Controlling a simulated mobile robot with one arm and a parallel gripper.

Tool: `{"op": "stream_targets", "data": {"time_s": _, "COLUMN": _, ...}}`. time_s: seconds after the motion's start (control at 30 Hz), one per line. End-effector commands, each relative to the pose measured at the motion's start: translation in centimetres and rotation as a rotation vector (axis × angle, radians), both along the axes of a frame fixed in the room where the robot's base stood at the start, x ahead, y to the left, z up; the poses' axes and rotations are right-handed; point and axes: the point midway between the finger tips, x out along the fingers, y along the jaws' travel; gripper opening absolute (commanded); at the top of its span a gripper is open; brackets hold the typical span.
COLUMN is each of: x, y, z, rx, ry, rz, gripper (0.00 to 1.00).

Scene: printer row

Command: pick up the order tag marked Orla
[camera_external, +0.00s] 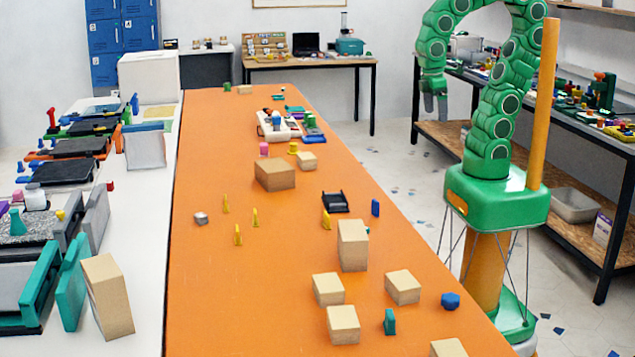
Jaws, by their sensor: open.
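No order tag with a readable name shows in the external view. Several small yellow upright pieces, such as one at the left (238,236) and one near the black holder (326,220), stand on the orange table (210,290). They may be tags, but no lettering on them can be read. My gripper (436,112) hangs down at the end of my green arm, beyond the table's right edge and apart from everything on the table. It is open, small in the picture, and nothing shows in it.
Wooden blocks (275,173) stand on the table, including a tall one (352,245) and several at the near end. A white and blue model machine (280,125) stands farther back. The table's left front is clear. A dark workbench (570,130) with small parts stands behind my arm.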

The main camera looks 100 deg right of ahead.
Motion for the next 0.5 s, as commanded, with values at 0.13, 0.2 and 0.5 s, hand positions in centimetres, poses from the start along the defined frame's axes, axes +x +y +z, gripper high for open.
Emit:
{"op": "stream_targets", "data": {"time_s": 0.13, "x": -2.6, "y": -0.3, "z": -0.4, "rx": 0.002, "ry": 0.01, "rz": -0.002, "gripper": 1.0}}
{"op": "stream_targets", "data": {"time_s": 0.2, "x": -3.3, "y": -0.4, "z": -0.6, "rx": 0.003, "ry": 0.013, "rz": -0.002, "gripper": 1.0}}
{"op": "stream_targets", "data": {"time_s": 0.5, "x": -4.0, "y": -0.4, "z": -0.7, "rx": 0.003, "ry": 0.015, "rz": -0.001, "gripper": 0.85}}
